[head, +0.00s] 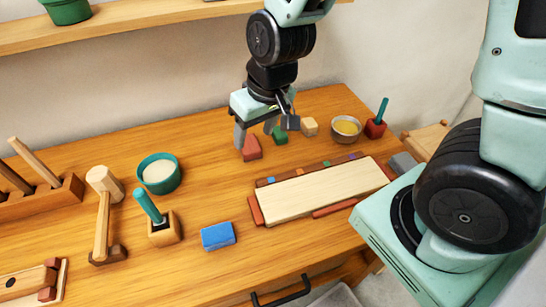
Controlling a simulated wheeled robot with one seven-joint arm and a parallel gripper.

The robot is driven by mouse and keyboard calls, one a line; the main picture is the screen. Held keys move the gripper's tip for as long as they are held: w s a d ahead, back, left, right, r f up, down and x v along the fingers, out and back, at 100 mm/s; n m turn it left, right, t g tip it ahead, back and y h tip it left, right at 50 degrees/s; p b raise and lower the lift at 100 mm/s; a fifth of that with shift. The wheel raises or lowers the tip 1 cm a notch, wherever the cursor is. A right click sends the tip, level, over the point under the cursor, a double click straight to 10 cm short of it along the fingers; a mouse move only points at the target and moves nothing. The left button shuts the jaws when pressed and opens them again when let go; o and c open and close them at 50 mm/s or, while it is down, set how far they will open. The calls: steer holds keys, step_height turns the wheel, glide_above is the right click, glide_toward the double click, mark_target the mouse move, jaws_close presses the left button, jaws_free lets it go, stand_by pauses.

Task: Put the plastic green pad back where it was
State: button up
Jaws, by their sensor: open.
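A small green block (280,137), which looks like the green pad, sits on the wooden table just behind the red block (251,150). It is small in the head view, and my gripper partly covers the area around it. My gripper (264,132) is open above the back of the table, its fingers pointing down. One finger is close to the red block, the other near the green block. I cannot tell whether either finger touches anything. Nothing shows held between the fingers.
A pale board (320,188) lies in front of the blocks, with a blue block (218,236) to its left. A cream block (310,126), a bowl with yellow contents (346,129) and a red holder (375,128) stand right. A teal bowl (160,180) stands left.

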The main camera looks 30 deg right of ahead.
steer(key=s+a+r+n+g, duration=0.1)
steer(key=s+a+r+n, duration=0.1)
steer(key=s, duration=0.5)
steer(key=s+a+r+n+g+h, duration=0.1)
steer(key=s+a+r+n, duration=0.2)
steer(key=s, duration=0.5)
steer(key=shift+s+a+r+n, duration=0.3)
steer(key=shift+a+r+n, duration=0.05)
steer(key=shift+r+n, duration=0.15)
